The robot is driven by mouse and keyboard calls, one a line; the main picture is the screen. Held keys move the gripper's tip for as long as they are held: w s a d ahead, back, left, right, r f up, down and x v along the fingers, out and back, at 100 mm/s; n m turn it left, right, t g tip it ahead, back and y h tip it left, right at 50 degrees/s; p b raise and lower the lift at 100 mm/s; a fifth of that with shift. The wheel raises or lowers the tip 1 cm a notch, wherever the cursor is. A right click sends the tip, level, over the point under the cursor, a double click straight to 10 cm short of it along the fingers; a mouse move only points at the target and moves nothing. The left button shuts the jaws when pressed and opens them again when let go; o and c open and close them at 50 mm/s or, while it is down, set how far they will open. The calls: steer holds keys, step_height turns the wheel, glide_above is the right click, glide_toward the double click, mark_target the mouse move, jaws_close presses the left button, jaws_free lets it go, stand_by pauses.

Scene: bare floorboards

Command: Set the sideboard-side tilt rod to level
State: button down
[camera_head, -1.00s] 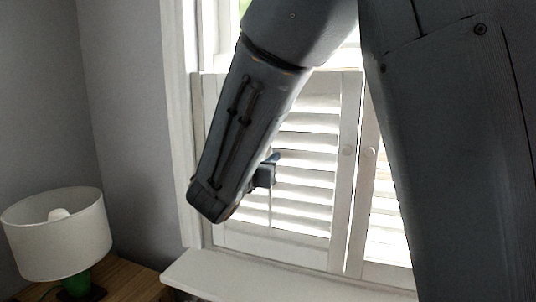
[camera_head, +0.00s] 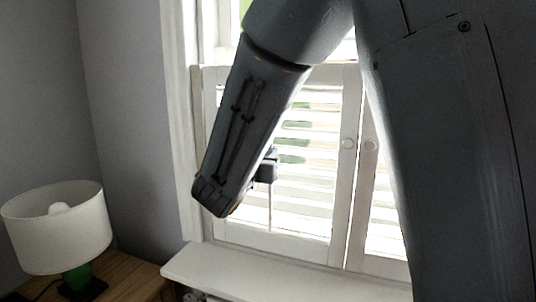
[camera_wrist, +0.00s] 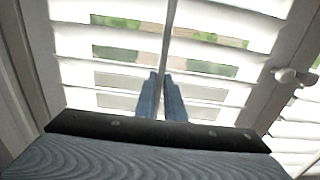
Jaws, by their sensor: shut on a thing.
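The left shutter panel (camera_head: 338,215) is the one nearer the wooden sideboard. Its thin pale tilt rod (camera_head: 270,212) runs upright down the front of the white slats, and its upper part is hidden behind my arm. In the wrist view the rod (camera_wrist: 168,38) comes down between my two fingers. My gripper (camera_wrist: 161,80) is shut on this rod; in the head view the gripper (camera_head: 266,167) is partly behind my forearm. Gaps show between the slats (camera_wrist: 210,52), with green and grey outside.
A white-shaded lamp (camera_head: 55,228) with a green base stands on the sideboard (camera_head: 130,275) at lower left. A white sill (camera_head: 290,280) juts out below the shutters. The right panel (camera_head: 386,215) is partly hidden by my arm; round knobs (camera_head: 348,143) sit near the panels' meeting edges.

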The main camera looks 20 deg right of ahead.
steer(key=shift+f+b, duration=0.55)
steer(key=shift+f, duration=0.4)
steer(key=c, duration=1.8)
jaws_free()
steer(key=shift+c, duration=0.2)
steer(key=b+v, duration=0.2)
steer(key=v, duration=0.5)
steer(key=shift+s+a, duration=0.25)
steer(key=shift+s, duration=0.05)
